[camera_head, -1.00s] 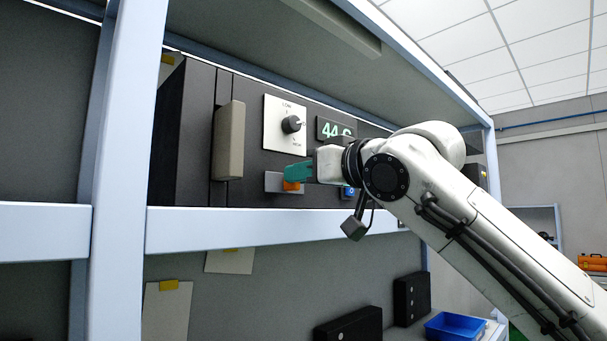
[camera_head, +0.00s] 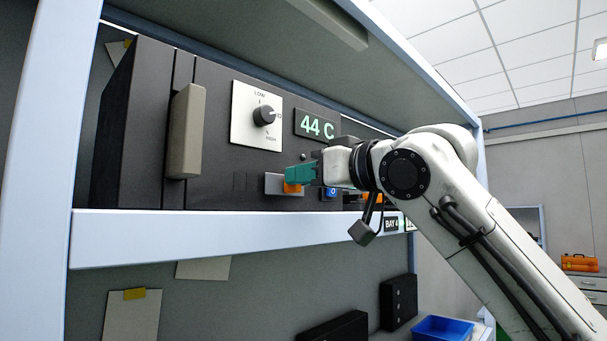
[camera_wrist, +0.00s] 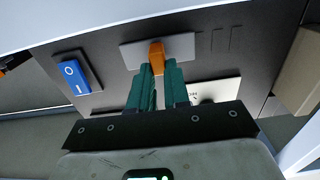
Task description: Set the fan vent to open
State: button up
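An orange tab (camera_head: 292,187) sticks out from a small grey plate (camera_head: 274,183) low on the black panel's front. In the wrist view the tab (camera_wrist: 156,54) is near the middle of the plate (camera_wrist: 132,56). My gripper (camera_head: 298,175) is at the tab, its teal fingers on either side. In the wrist view my gripper's fingertips (camera_wrist: 158,66) appear closed on the tab. Two dark slots (camera_wrist: 221,40) are beside the plate. No open or closed lettering is readable at the plate; the fingers cover part of the tab.
Above are a black knob (camera_head: 264,116) on a white LOW/HIGH plate and a display (camera_head: 317,125) reading 44 C. A blue rocker switch (camera_wrist: 75,76) is near my gripper. A beige handle (camera_head: 186,132) stands at left. The shelf edge (camera_head: 200,237) runs below.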

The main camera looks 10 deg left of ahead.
jog(key=o, duration=0.5)
jog(key=shift+w+d, duration=0.2)
jog(key=b+v, duration=0.3)
jog(key=v, duration=0.7)
jog(key=shift+s+d, duration=0.25)
jog(key=shift+d, duration=0.05)
